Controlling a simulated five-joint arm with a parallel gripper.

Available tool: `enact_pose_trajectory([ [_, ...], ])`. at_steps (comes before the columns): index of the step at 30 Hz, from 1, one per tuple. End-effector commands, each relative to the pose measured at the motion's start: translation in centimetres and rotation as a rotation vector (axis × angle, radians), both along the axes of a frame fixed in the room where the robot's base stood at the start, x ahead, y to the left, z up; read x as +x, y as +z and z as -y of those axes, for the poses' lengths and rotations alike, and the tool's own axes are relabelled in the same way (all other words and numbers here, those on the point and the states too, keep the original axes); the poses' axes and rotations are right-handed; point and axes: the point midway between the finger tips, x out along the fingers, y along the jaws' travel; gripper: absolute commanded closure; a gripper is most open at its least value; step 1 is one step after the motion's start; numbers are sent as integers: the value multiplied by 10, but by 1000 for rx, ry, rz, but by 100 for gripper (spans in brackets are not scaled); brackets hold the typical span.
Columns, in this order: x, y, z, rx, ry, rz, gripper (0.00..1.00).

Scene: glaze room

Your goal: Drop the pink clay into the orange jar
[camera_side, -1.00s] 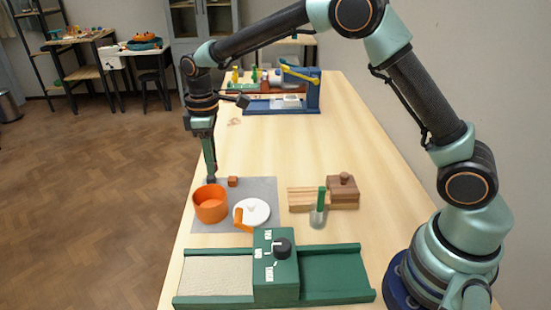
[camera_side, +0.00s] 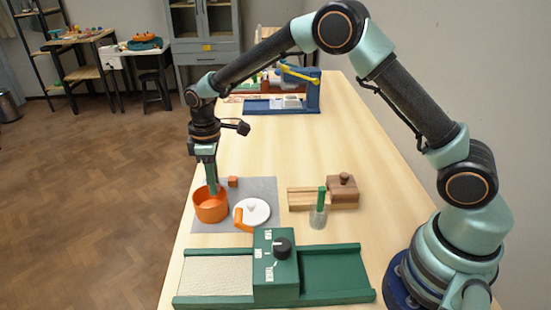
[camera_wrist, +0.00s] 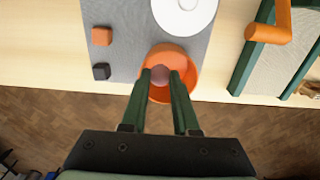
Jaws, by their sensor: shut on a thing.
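The orange jar (camera_side: 211,208) stands open on the grey mat (camera_side: 265,190) in the side view. It also shows in the wrist view (camera_wrist: 182,56). My gripper (camera_side: 212,190) points down at the jar's mouth, its fingertips over or just inside the opening. In the wrist view my gripper (camera_wrist: 160,76) is shut on the pink clay (camera_wrist: 160,75), a small rounded lump between the fingertips, with the jar around and behind it. The clay is hidden in the side view. I cannot tell how deep it sits.
A white round lid (camera_side: 254,212) and an orange handled piece (camera_side: 243,221) lie right of the jar. A green machine (camera_side: 276,267) stands in front; wooden blocks (camera_side: 342,191) lie right.

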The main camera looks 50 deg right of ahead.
Motion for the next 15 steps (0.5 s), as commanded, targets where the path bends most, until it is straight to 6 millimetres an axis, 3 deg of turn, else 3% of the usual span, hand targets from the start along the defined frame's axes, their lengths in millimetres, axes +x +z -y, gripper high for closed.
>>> enact_pose_trajectory([
  [1, 0, 0, 0, 0, 0, 0, 68],
  [3, 0, 0, 0, 0, 0, 0, 41],
  [4, 0, 0, 0, 0, 0, 0, 37],
  [15, 0, 4, 0, 0, 0, 1, 37],
])
